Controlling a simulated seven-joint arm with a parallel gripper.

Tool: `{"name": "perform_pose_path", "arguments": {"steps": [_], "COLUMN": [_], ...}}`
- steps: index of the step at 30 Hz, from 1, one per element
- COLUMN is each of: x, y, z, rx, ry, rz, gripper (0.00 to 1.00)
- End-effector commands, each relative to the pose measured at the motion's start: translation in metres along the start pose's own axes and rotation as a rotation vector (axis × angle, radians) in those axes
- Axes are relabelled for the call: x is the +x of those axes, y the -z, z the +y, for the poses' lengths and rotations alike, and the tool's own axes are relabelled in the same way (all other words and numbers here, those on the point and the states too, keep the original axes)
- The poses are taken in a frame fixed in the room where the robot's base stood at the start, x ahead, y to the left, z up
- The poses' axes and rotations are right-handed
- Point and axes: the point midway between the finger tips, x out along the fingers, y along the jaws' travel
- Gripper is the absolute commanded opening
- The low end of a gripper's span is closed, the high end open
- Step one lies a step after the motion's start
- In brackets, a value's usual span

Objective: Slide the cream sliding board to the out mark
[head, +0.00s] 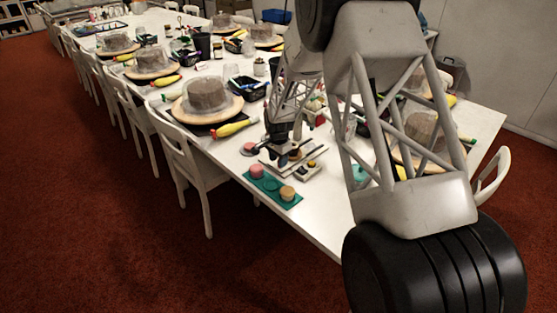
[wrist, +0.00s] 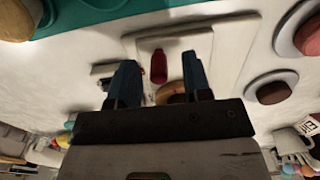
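The cream sliding board (wrist: 222,45) lies flat on the white table, a pale panel inside a pale track in the wrist view. A dark red knob (wrist: 158,66) shows at the gap between my fingers. My gripper (wrist: 160,80) is open, its two blue fingers apart, with nothing seen clamped between them. A tan rounded piece (wrist: 174,98) is partly hidden behind the right finger. In the head view my gripper (head: 283,147) is low over the board area, which it partly covers. I cannot make out the out mark.
A teal tray (head: 268,184) with pink and tan round pieces lies near the table's front edge. Small round dishes (wrist: 272,92) sit right in the wrist view.

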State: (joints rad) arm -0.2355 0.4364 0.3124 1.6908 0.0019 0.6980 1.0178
Motion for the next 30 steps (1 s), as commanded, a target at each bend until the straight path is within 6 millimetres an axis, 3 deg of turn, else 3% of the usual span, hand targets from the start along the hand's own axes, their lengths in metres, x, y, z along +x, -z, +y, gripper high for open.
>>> {"name": "perform_pose_path", "arguments": {"steps": [11, 30], "x": [-0.004, -0.047], "y": [0.001, 0.001], "z": [0.001, 0.001], "rx": [0.001, 0.001], "ry": [-0.001, -0.001], "rz": [0.0, 0.0], "gripper": [0.45, 0.45]}}
